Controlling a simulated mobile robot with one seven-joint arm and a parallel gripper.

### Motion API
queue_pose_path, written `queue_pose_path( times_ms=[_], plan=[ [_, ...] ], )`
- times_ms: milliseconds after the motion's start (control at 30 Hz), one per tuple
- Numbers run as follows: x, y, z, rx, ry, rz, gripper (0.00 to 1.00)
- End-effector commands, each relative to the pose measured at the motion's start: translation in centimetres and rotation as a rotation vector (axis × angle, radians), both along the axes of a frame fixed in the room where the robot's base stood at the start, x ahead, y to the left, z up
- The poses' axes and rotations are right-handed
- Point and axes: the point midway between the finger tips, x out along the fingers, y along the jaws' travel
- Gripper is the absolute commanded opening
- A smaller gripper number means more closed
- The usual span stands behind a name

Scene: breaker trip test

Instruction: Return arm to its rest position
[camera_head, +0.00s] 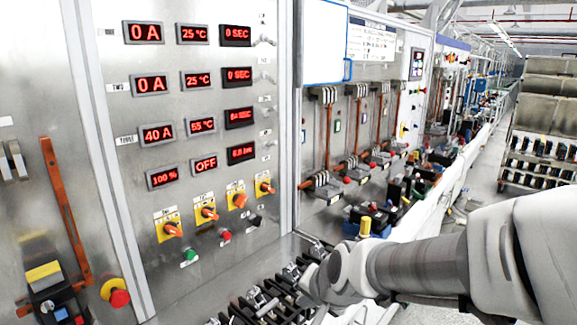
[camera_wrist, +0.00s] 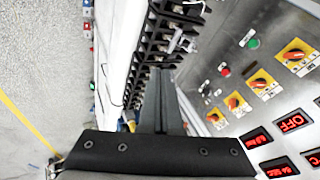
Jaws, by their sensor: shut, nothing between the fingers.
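My arm (camera_head: 420,265) reaches in from the right edge of the head view toward the bottom middle. Its wrist end is over the row of black terminal blocks (camera_head: 262,302) in front of the panel. In the wrist view my gripper (camera_wrist: 163,74) shows as two dark fingers together, shut and with nothing between them. The fingers point along the terminal row (camera_wrist: 160,40), and I cannot tell their exact height above it. In the head view I cannot make out the fingers clearly.
The grey test panel (camera_head: 215,90) carries red displays, orange rotary switches (camera_head: 208,213) on yellow plates, and green and red buttons. A red emergency button (camera_head: 118,297) is at lower left. A line of benches runs back to the right. Floor (camera_wrist: 40,60) is clear at left in the wrist view.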

Motion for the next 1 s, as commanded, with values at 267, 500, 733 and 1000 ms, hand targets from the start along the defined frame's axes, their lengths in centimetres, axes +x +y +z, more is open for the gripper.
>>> queue_pose_path(
  times_ms=[267,500,733,1000],
  plan=[
    [-7.1,-5.5,2.7,-0.186,-0.021,0.222,0.00],
    [-13.3,-9.4,3.3,-0.412,0.000,0.349,0.00],
    [-15.9,-10.8,3.3,-0.511,0.033,0.390,0.00],
    [-16.0,-10.8,3.3,-0.515,0.035,0.393,0.00]
  ],
)
